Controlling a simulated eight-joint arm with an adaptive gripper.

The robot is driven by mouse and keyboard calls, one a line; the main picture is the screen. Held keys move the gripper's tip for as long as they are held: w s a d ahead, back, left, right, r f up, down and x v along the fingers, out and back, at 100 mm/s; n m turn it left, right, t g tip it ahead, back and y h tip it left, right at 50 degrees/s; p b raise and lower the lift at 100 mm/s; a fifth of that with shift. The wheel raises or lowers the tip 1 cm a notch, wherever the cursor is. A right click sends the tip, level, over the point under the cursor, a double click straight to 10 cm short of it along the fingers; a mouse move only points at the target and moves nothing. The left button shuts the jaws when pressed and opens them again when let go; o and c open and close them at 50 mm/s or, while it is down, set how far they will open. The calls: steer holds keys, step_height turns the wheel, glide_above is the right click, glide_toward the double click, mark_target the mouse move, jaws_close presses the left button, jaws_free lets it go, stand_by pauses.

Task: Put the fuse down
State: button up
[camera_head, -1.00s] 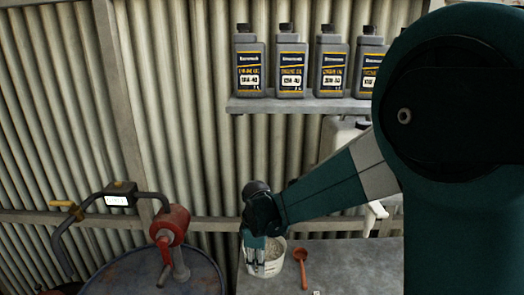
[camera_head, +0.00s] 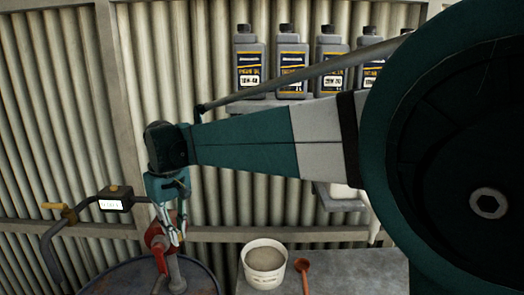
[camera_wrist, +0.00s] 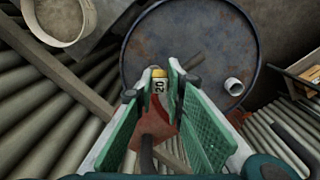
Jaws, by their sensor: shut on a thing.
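The fuse (camera_wrist: 158,85) is a small pale cylinder with a yellow end and a dark "20" on it. It sits between the fingertips of my gripper (camera_wrist: 161,74) in the wrist view, and the gripper is shut on it. In the head view my gripper (camera_head: 175,238) points down in front of the red hand pump (camera_head: 154,236), above the drum (camera_head: 120,280). I cannot make out the fuse clearly in that view.
A white tub (camera_head: 265,265) of grey grains and an orange-red scoop (camera_head: 303,272) are on the grey bench (camera_head: 350,272) right of the drum. Oil bottles (camera_head: 292,65) stand on the shelf behind my arm.

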steer(key=s+a+r+m+b, duration=0.1)
steer(key=s+a+r, duration=0.2)
steer(key=a+r, duration=0.2)
steer(key=shift+s+r+m, duration=0.15)
steer(key=shift+r+m, duration=0.15)
steer(key=shift+d, duration=0.15)
